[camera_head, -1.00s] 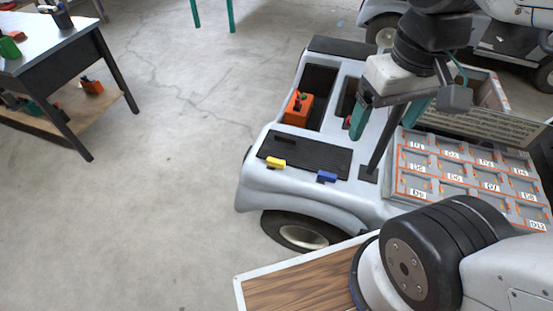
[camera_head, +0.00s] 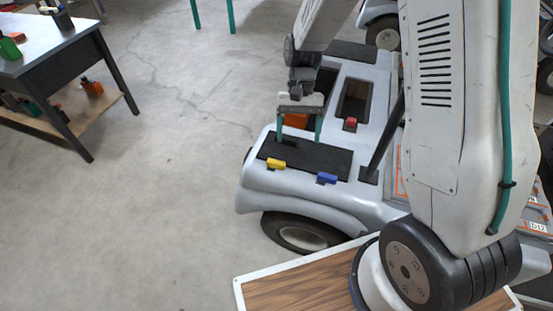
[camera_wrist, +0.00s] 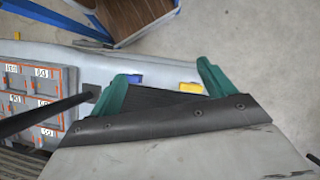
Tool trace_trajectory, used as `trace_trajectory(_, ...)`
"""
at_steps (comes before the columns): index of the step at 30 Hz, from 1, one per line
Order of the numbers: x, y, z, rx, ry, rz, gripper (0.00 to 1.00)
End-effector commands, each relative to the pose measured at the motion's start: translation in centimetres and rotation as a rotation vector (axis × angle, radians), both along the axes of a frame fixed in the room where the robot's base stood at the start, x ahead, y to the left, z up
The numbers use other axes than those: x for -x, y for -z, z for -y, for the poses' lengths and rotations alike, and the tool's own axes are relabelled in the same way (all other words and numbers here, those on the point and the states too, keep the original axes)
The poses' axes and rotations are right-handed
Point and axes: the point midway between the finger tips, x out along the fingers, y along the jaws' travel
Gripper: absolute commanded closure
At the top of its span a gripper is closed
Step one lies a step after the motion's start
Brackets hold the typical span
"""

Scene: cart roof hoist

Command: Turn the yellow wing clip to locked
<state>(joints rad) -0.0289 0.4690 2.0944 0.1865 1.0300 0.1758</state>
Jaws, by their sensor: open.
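The yellow wing clip (camera_head: 276,164) sits at the front edge of the black ribbed panel (camera_head: 325,158) on the cart, towards its left end. In the wrist view the yellow clip (camera_wrist: 190,87) shows near the right fingertip. A blue clip (camera_head: 327,179) sits on the same edge further right, and it also shows in the wrist view (camera_wrist: 134,79). My gripper (camera_head: 298,142) has two green fingers spread apart above the black panel, behind the yellow clip. It is open and empty, and apart from both clips. Whether the fingers touch the panel I cannot tell.
An orange box (camera_head: 296,120) stands in the cart's recess behind my gripper, partly hidden. A small red piece (camera_head: 350,124) and a dark post (camera_head: 388,145) are to the right. A labelled compartment tray (camera_wrist: 38,85) lies beyond the post. Open floor lies left.

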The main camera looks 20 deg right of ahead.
Motion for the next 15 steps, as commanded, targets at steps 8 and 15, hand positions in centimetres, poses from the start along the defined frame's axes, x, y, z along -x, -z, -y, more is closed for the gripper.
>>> trace_trajectory(8, -5.2, 10.7, -1.5, 0.027, 0.176, -0.035, 0.18)
trace_trajectory(15, -10.0, 12.4, -2.3, 0.052, 0.342, 0.061, 0.18)
